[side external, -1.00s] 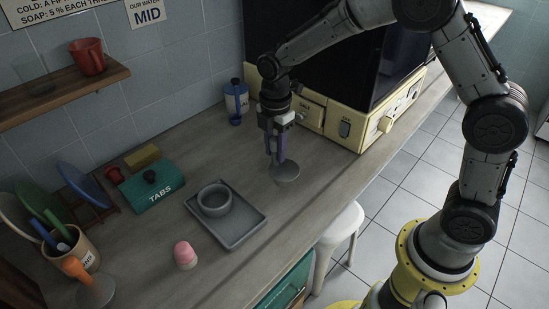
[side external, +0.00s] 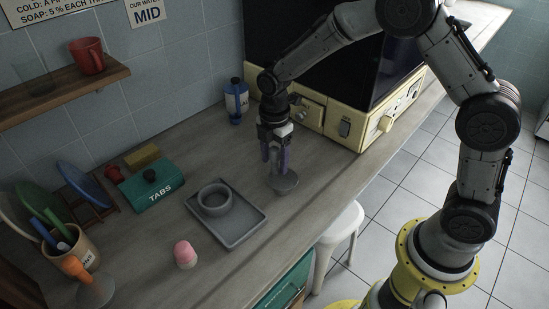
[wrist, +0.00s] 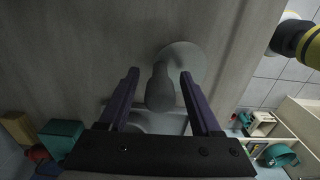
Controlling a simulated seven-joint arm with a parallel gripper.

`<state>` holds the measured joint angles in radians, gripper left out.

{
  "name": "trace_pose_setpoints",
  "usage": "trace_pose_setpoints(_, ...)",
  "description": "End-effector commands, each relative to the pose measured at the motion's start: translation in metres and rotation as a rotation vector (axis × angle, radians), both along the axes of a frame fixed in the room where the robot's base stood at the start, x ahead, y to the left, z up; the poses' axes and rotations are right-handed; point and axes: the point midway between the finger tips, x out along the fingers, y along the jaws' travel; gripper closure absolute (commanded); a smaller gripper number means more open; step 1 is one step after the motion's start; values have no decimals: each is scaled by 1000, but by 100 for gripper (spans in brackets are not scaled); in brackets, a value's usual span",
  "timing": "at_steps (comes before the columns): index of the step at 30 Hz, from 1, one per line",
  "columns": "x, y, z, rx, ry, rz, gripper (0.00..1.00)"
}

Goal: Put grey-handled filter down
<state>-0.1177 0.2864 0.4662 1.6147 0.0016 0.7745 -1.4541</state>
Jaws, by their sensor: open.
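The grey-handled filter has a flat round grey head (side external: 286,184) that appears to rest on the counter, right of the grey tray. My gripper (side external: 275,162) is above it, pointing down, with its purple fingers apart. In the wrist view the grey handle (wrist: 160,90) stands between the two open fingers of my gripper (wrist: 158,75), with a gap visible on each side. The round head shows there beyond the handle. Another filter with an orange handle (side external: 74,268) stands at the front left of the counter.
A grey tray (side external: 243,239) holds a grey ring-shaped dish (side external: 215,209). A pink-topped object (side external: 185,254) stands before it. A teal TABS box (side external: 152,188), a blue bottle (side external: 236,101) and a cream machine (side external: 345,128) are behind. The counter's front edge is near the filter.

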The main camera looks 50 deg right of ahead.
Motion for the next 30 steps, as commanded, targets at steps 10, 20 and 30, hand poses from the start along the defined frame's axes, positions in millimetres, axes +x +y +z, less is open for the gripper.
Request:
trace_pose_setpoints(10,1,0,27,1,-6,0,35)
trace_pose_setpoints(20,1,0,93,1,-5,0,35)
trace_pose_setpoints(30,0,0,123,0,-1,0,35)
